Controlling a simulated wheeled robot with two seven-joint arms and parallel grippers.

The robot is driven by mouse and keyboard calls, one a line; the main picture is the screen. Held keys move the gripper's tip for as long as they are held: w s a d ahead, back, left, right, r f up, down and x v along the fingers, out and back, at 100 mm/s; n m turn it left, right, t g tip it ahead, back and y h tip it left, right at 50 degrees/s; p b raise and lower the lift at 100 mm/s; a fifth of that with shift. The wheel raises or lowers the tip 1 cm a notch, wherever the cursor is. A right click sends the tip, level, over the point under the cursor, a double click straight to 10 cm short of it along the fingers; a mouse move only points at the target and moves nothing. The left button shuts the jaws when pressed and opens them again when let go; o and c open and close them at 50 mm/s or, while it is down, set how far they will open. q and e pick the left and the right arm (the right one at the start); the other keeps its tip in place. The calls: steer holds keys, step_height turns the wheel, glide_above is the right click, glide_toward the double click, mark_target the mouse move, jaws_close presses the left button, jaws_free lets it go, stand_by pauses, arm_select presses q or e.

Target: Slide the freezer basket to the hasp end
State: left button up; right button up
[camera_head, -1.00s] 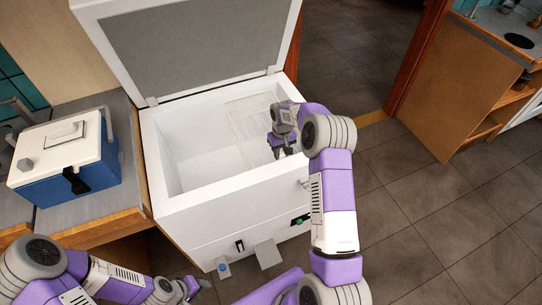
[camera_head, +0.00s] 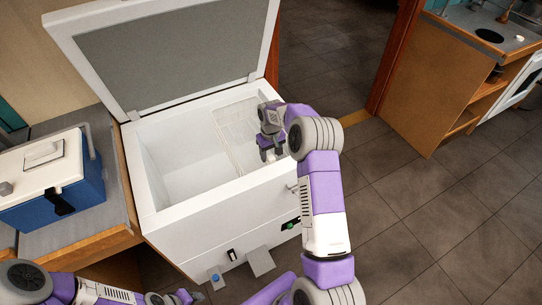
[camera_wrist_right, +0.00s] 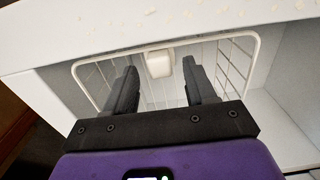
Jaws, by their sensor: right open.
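The white chest freezer (camera_head: 222,225) stands open with its grey-lined lid (camera_head: 175,55) raised. The white wire basket (camera_head: 236,125) sits inside at the right end; the left part of the interior is empty. My right gripper (camera_head: 270,156) is open and points down into the freezer over the basket's right part. In the right wrist view the basket's wire frame (camera_wrist_right: 88,82) spans the picture, and a white block (camera_wrist_right: 159,64) on its rim shows between my open fingers (camera_wrist_right: 161,80). I cannot tell whether they touch it. My left gripper (camera_head: 182,298) is low at the bottom edge, its jaws unclear. I cannot make out the hasp surely.
A blue cooler with a white lid (camera_head: 50,185) stands on the counter left of the freezer. Small fittings (camera_head: 232,255) are on the freezer's front. A wooden cabinet with a sink (camera_head: 430,90) stands at the right. The tiled floor (camera_head: 430,225) between is clear.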

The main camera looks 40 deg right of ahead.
step_height(320, 180, up, 5)
steer(key=shift+r+p, duration=0.15)
steer(key=shift+p, duration=0.25)
steer(key=shift+s, duration=0.1)
